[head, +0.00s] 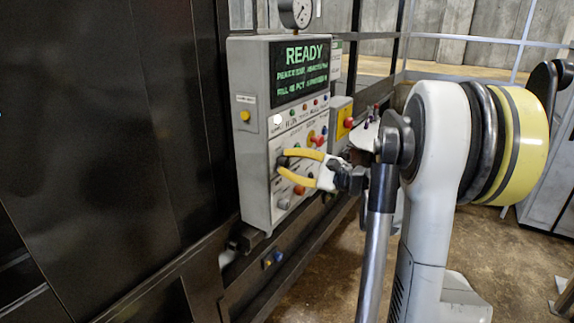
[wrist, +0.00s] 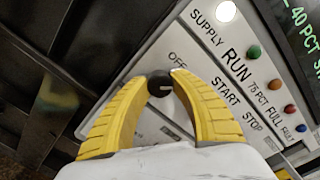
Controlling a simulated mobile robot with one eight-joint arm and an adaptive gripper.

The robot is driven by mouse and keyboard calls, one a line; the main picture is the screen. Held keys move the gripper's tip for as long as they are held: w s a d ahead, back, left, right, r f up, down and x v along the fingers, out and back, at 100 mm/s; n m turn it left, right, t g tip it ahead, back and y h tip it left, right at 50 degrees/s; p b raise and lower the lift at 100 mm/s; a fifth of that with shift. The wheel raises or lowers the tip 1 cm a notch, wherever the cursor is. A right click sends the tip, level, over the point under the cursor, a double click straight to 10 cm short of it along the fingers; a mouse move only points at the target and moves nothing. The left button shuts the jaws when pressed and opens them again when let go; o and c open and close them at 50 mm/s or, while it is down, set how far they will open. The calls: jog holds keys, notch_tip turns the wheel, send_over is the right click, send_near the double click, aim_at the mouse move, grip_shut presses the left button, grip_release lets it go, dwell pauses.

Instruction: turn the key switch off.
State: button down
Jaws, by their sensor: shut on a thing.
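The key switch (wrist: 159,87) is a small round black knob with a pale mark on the grey control panel, below the word OFF in the wrist view. My gripper's yellow fingers (wrist: 162,80) close around it from both sides, with the tips at the knob. In the head view my gripper (head: 282,161) reaches the panel (head: 254,190) from the right, its tips at the dark knob low on the panel's face. The fingers partly hide the knob there. I cannot tell the exact key angle.
The screen (head: 300,70) reads READY. A white lit lamp (wrist: 226,11) sits by SUPPLY. Red buttons (head: 317,140) and an orange button (head: 299,190) are close to my fingers. A yellow box with a red button (head: 347,122) stands right of the panel. Dark machine wall fills the left.

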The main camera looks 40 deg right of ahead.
jog(key=n+b, duration=0.1)
jog(key=n, duration=0.3)
jog(key=shift+n, duration=0.3)
jog(key=n, duration=0.4)
jog(key=shift+n+b, duration=0.3)
jog(key=c, duration=1.1)
grip_release()
jog(key=shift+o, duration=0.2)
jog(key=v, duration=1.2)
jog(key=shift+a+r, duration=0.15)
